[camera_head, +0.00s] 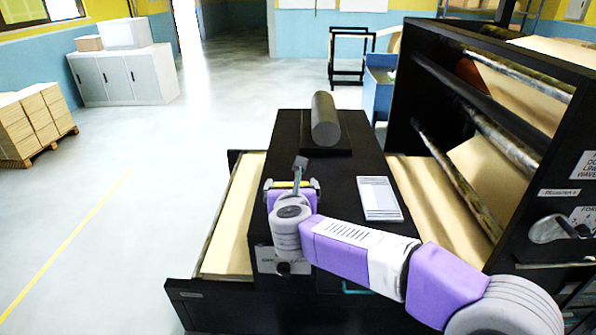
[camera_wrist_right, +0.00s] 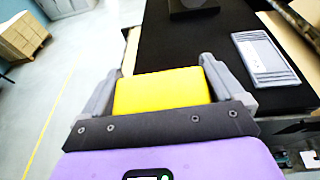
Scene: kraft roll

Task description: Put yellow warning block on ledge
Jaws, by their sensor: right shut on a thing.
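The yellow warning block (camera_wrist_right: 162,90) sits between the fingers of my right gripper (camera_wrist_right: 160,84), which is shut on it. In the head view my right gripper (camera_head: 292,184) is over the left part of the black machine top, and the block is mostly hidden there by the wrist. The black top, which may be the ledge (camera_head: 340,163), stretches ahead and to the right of the gripper. I cannot tell whether the block touches it. My left gripper is not in view.
A dark cylinder (camera_head: 324,120) lies at the far end of the black top. A grey-white panel (camera_head: 379,198) lies right of the gripper. A tall black roller frame (camera_head: 462,130) stands at the right. A tan sheet (camera_head: 232,225) runs along the left side.

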